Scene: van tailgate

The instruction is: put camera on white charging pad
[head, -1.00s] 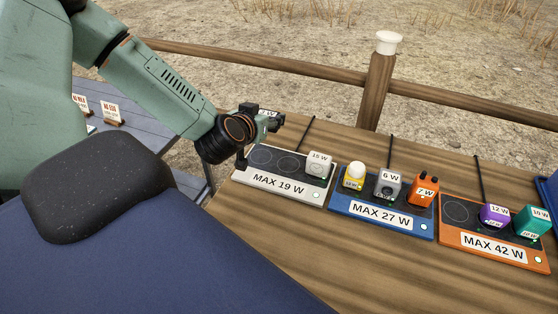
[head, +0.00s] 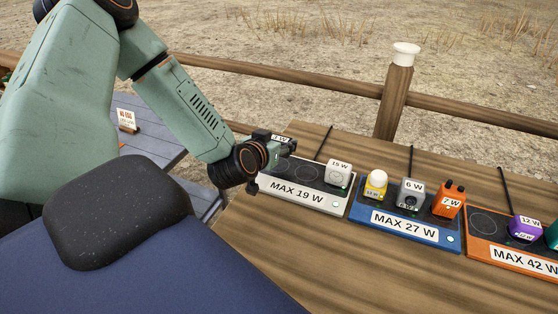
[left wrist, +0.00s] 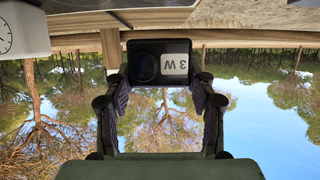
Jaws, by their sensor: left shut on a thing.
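The black camera (left wrist: 145,62) with a "3 W" label is between the fingers of my left gripper (left wrist: 160,86) in the left wrist view. The left gripper is shut on it. In the head view the camera (head: 262,135) shows partly behind my left wrist, near the left end of the white charging pad. The white charging pad (head: 295,194) is labelled "MAX 19 W". Its left part is partly hidden by my gripper; a bare ring shows in its middle. A white "15 W" device (head: 338,174) stands on its right part. My right gripper is not in view.
A blue "MAX 27 W" pad (head: 430,235) holds yellow (head: 375,185), grey (head: 410,195) and orange (head: 449,202) devices. An orange "MAX 42 W" pad (head: 490,251) holds a purple device (head: 524,229) and a green one. The wooden tabletop (head: 330,255) in front is clear.

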